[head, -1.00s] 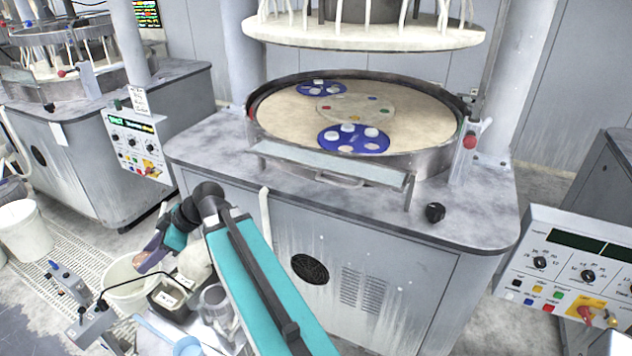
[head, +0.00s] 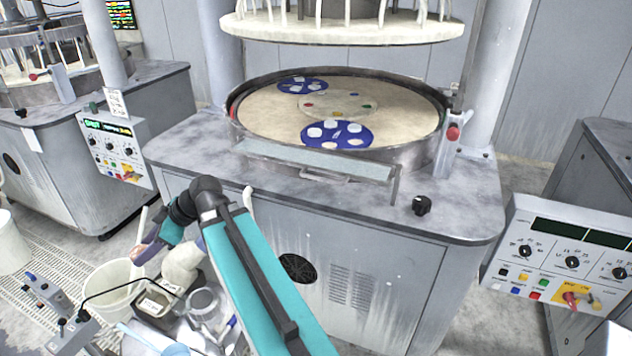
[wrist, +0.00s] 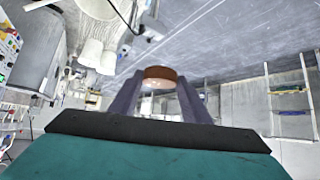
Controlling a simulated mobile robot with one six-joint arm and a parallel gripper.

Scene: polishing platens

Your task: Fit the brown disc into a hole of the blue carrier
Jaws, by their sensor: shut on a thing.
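The brown disc (wrist: 160,74) is held between the purple fingers of my gripper (wrist: 160,84) in the wrist view. In the head view my gripper (head: 146,252) hangs at the lower left, in front of the machine and well away from the platen; the disc cannot be made out there. A blue carrier (head: 340,137) lies on the near part of the tan platen (head: 405,118), with white discs on it and tan round spots at its near side that look like open holes. A second blue carrier (head: 322,86) lies at the far left, also with white pieces.
A raised rim (head: 415,150) surrounds the platen, with a pale shelf (head: 310,160) along its front. A white upper plate (head: 340,30) hangs above. A control panel (head: 570,255) stands at right. Buckets and a cluttered cart sit at lower left.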

